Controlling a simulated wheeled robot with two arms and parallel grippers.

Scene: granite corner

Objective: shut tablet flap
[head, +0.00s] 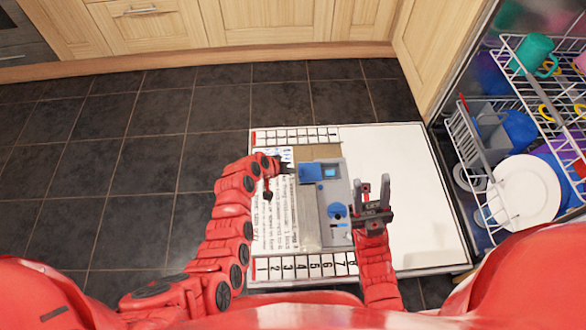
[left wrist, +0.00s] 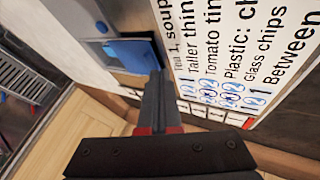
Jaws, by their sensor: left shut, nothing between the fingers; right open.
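The dispenser (head: 340,192) is a grey panel set in the inner face of the lowered dishwasher door. Its blue tablet flap (head: 311,172) lies at the upper left, beside a small blue recess (head: 330,171), and appears swung open. The flap (left wrist: 132,52) also shows in the left wrist view, just beyond my fingertips. My left gripper (head: 287,168) is shut and empty, just left of the flap; I cannot tell whether it touches it. My right gripper (head: 373,196) is open and empty, above the dispenser's right edge.
The white dishwasher door (head: 410,215) lies flat, with printed text and numbered strips on its left part. Racks with a white plate (head: 525,190) and a green mug (head: 537,54) stand at the right. Wooden cabinets (head: 270,22) line the back. Dark floor tiles at left are clear.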

